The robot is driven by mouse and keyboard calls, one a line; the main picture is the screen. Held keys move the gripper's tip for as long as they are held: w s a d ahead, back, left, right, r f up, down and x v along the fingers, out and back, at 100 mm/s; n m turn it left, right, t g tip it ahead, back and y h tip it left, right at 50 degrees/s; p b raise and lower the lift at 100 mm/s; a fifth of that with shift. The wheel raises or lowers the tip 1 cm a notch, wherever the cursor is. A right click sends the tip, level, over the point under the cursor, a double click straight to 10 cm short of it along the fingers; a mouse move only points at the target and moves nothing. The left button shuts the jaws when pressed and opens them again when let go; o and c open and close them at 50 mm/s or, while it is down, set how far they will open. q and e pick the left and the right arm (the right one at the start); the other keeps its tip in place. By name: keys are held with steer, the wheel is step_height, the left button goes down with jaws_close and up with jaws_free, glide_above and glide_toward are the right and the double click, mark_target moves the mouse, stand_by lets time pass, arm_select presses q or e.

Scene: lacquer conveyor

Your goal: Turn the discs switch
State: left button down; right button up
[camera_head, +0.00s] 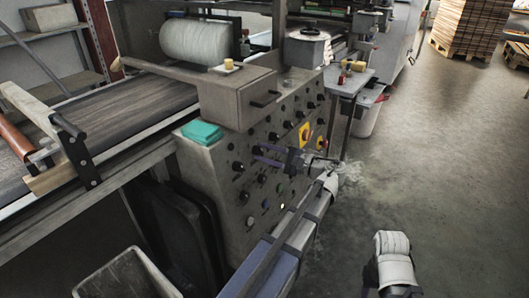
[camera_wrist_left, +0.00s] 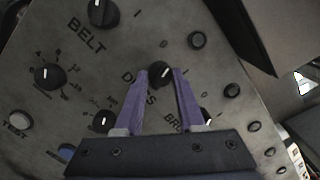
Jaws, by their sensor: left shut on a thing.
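The discs switch (camera_wrist_left: 161,72) is a black round knob with a white pointer mark on the grey control panel (camera_head: 228,158). In the left wrist view, the "DISCS" lettering beside it is partly hidden by a finger. My left gripper (camera_wrist_left: 160,78) has its two purple fingers on either side of this knob, shut on it. In the head view, the left gripper (camera_head: 258,153) reaches the panel face from the lower right, and the knob is hard to make out behind it.
A belt knob (camera_wrist_left: 103,12) and a numbered dial (camera_wrist_left: 49,76) sit near the switch. Several other knobs and buttons cover the panel. A teal block (camera_head: 202,132) rests on the ledge. A yellow-backed red switch (camera_head: 306,134) is to the right.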

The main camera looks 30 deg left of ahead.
arm_select(q)
steer(key=shift+n, duration=1.4)
steer(key=shift+n+g+p, duration=0.3)
steer(key=c, duration=0.5)
jaws_free()
steer(key=d, duration=0.7)
steer(key=shift+w+d+r, duration=0.3)
steer(key=shift+d, duration=0.05)
